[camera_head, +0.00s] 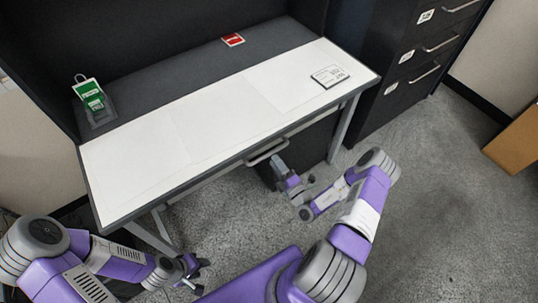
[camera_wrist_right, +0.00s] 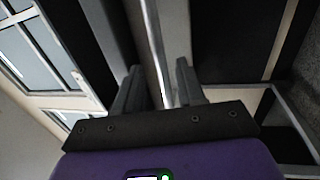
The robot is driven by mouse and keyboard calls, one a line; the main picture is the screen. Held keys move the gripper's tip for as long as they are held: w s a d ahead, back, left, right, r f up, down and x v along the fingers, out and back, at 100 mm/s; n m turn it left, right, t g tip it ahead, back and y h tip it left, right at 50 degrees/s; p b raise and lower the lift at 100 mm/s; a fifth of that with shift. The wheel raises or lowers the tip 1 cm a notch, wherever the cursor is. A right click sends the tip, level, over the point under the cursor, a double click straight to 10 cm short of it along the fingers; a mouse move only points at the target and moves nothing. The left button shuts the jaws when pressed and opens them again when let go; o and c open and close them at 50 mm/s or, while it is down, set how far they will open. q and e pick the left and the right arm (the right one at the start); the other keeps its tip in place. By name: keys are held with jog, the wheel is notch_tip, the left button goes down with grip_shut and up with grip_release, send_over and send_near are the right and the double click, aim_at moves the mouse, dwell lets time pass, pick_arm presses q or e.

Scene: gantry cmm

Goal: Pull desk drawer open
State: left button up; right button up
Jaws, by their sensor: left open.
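The desk (camera_head: 200,115) has a white and dark top. Its drawer handle (camera_head: 267,152) is a pale bar on the front edge, and the drawer looks closed. My right gripper (camera_head: 279,163) is just below the handle's right part. In the right wrist view, a pale bar (camera_wrist_right: 157,45), apparently the handle, runs between the two spread fingertips of the right gripper (camera_wrist_right: 157,80). The fingers look open, with a gap beside the bar; contact is not clear. My left gripper (camera_head: 194,272) is open and empty, low in front of the desk's left side, away from the handle.
A dark drawer cabinet (camera_head: 405,75) with several handles stands right of the desk. A green item in a holder (camera_head: 93,102), a red card (camera_head: 233,39) and a white card (camera_head: 330,76) lie on the desk. Grey floor (camera_head: 440,200) is clear at right; a brown box (camera_head: 518,142) stands at its edge.

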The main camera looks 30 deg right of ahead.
aim_at(269, 153)
jog(key=b+x, duration=0.1)
jog(key=x, duration=0.4)
jog(key=shift+a, duration=0.1)
grip_shut()
